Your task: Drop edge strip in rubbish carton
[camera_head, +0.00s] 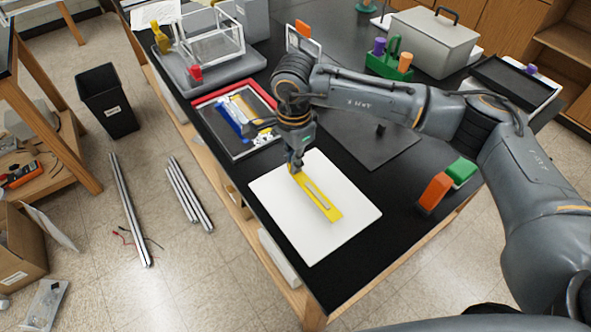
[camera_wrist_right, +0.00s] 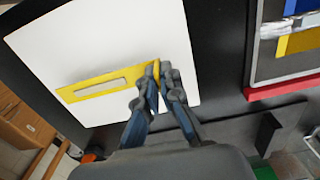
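A flat yellow strip (camera_head: 320,198) with a long slot lies over the white board on the black table. It also shows in the wrist view (camera_wrist_right: 112,82). My right gripper (camera_head: 294,166) is at the strip's far end. In the wrist view its fingertips (camera_wrist_right: 161,72) are close together on the strip's short end edge. A brown cardboard carton (camera_head: 18,252) with a white label stands on the floor at the lower left, cut by the picture's edge. My left gripper is out of view.
A black labelled bin (camera_head: 108,103) and metal extrusions (camera_head: 130,210) are on the floor left of the table. A red-edged tray (camera_head: 230,115) of parts lies beside the white board (camera_head: 350,222). Orange (camera_head: 434,192) and green blocks stand to the right.

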